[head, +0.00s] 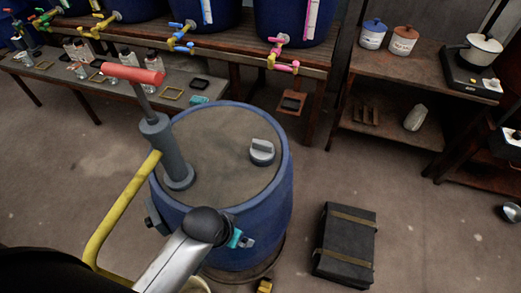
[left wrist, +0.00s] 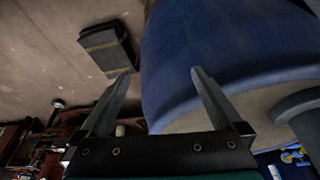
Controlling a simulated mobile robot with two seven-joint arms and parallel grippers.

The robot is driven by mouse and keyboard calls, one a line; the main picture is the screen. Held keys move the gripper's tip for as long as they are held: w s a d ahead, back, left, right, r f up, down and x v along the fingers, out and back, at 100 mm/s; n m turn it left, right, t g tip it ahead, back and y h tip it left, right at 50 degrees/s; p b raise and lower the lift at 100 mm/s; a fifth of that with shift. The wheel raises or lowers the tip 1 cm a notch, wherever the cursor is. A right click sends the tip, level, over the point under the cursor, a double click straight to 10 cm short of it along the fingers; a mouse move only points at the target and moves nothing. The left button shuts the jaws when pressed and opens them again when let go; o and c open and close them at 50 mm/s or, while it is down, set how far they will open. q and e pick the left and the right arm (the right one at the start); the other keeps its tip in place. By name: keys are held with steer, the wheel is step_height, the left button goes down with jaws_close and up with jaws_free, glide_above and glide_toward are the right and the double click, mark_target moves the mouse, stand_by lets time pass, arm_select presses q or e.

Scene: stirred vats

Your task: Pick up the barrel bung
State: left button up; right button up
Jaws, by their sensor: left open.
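The barrel bung (head: 262,152) is a grey round plug with a raised grip bar. It sits on the brown lid of the blue barrel (head: 275,205), towards the right of the lid. My left gripper (left wrist: 162,72) is open, with nothing between its fingers. In the head view my left wrist is in front of the barrel's near side, below the bung and apart from it, and largely hides the fingers. The left wrist view shows the barrel's blue wall (left wrist: 220,50) and part of its lid, but I cannot make out the bung there. My right gripper is not in view.
A grey hand pump (head: 156,135) with a red handle and yellow hose stands on the lid, left of the bung. A dark strapped case (head: 345,245) lies on the floor at right. A bench with blue vats and taps stands behind.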

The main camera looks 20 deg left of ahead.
arm_select(q)
steer(key=w+d+r+t, duration=0.1)
steer(key=w+r, duration=0.1)
steer(key=r, duration=0.3)
steer(key=w+d+r, duration=0.2)
steer(key=r, duration=0.3)
steer(key=w+a+r+n, duration=0.25)
steer(key=w+r, duration=0.75)
steer(key=w, duration=0.5)
steer(key=b, duration=0.4)
glide_toward(262, 144)
steer(key=shift+m+y, duration=0.3)
steer(key=shift+m, duration=0.15)
steer(key=x, duration=0.5)
steer(key=shift+d, duration=0.4)
steer(key=shift+b+x, duration=0.7)
steer(key=shift+x, duration=1.9)
steer(key=shift+a, duration=0.2)
steer(key=c, duration=1.2)
steer(key=shift+r, duration=0.1)
